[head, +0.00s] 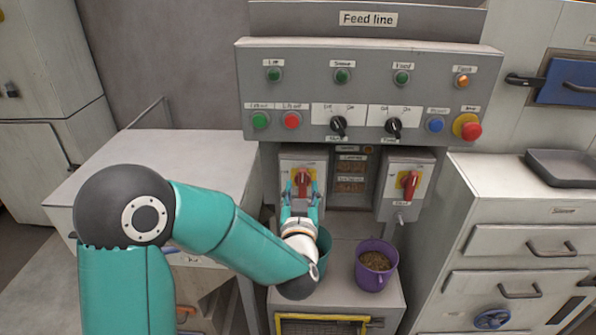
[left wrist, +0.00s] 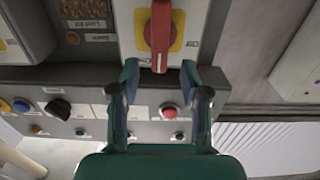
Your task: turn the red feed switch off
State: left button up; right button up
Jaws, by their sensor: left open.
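A red rotary switch (head: 303,175) on a yellow plate sits on the left grey box under the Feed line panel. Its red handle stands roughly vertical; its label is too small to read. It also shows in the left wrist view (left wrist: 160,32), where the picture is upside down. My left gripper (head: 302,187) is open in front of this switch, its fingertips on either side of the handle's end, with gaps visible in the left wrist view (left wrist: 160,70). A second red switch (head: 409,183) is on the right box, its handle about upright. My right gripper is not in view.
The control panel (head: 370,90) above carries buttons, lamps, black knobs and a red stop button (head: 471,130). Below are a purple bucket (head: 376,262) with pellets and a teal bucket (head: 324,243), partly hidden by my arm. A cabinet (head: 520,240) stands right, a table (head: 170,160) left.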

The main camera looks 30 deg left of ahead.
aim_at(302, 180)
pick_arm(q)
jog(key=shift+p+x, duration=0.4)
jog(key=shift+x, duration=1.8)
